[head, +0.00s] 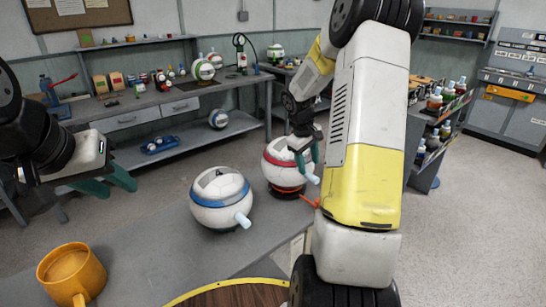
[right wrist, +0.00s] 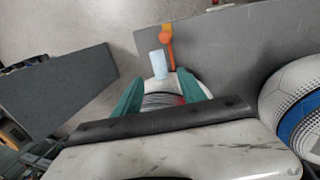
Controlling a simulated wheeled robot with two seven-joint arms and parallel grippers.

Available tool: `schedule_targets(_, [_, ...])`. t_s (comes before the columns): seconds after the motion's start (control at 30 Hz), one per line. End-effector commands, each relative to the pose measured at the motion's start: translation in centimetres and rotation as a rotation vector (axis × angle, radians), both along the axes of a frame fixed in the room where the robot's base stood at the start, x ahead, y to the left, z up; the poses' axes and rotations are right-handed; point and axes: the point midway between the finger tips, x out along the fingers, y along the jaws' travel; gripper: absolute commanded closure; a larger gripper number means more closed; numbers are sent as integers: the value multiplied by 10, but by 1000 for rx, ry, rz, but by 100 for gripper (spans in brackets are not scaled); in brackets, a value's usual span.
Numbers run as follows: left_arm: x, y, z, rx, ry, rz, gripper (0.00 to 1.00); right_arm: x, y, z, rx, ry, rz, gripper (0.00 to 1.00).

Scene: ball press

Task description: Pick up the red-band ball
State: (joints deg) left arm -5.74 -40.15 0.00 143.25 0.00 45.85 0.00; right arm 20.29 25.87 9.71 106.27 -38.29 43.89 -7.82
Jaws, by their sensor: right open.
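The red-band ball (head: 277,171) is white with a red band and sits on a dark base at the far right of the grey table, partly hidden by my right gripper. My right gripper (head: 308,163) is open at the ball's right side. In the right wrist view, the open teal fingers (right wrist: 162,86) straddle part of the white ball, with a bit of red band (right wrist: 181,100) and a pale blue nozzle (right wrist: 158,64) showing. I cannot tell if they touch it. My left gripper (head: 107,183) is open and empty above the table's left side.
A blue-band ball (head: 220,205) stands on the table left of the red-band ball. A yellow mug (head: 72,268) is at the near left. An orange-red part (head: 309,200) lies close to the red-band ball. A back workbench (head: 170,100) holds more balls and bottles.

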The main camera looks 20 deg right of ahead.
Motion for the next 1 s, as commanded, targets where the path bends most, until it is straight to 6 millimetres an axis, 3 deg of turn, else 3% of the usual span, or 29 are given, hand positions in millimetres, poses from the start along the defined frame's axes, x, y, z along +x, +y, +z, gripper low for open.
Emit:
schedule_targets(0.3, [0,0,0,0,0,0,64,7,-9,-43,2,3,-1,52])
schedule_targets(0.63, [0,0,0,0,0,0,64,8,-11,-50,1,-2,0,52])
schedule_targets(0.9, [0,0,0,0,0,0,64,8,-11,-50,0,-1,-1,100])
schedule_targets(1.0, [0,0,0,0,0,0,64,8,-11,-50,0,-1,-1,100])
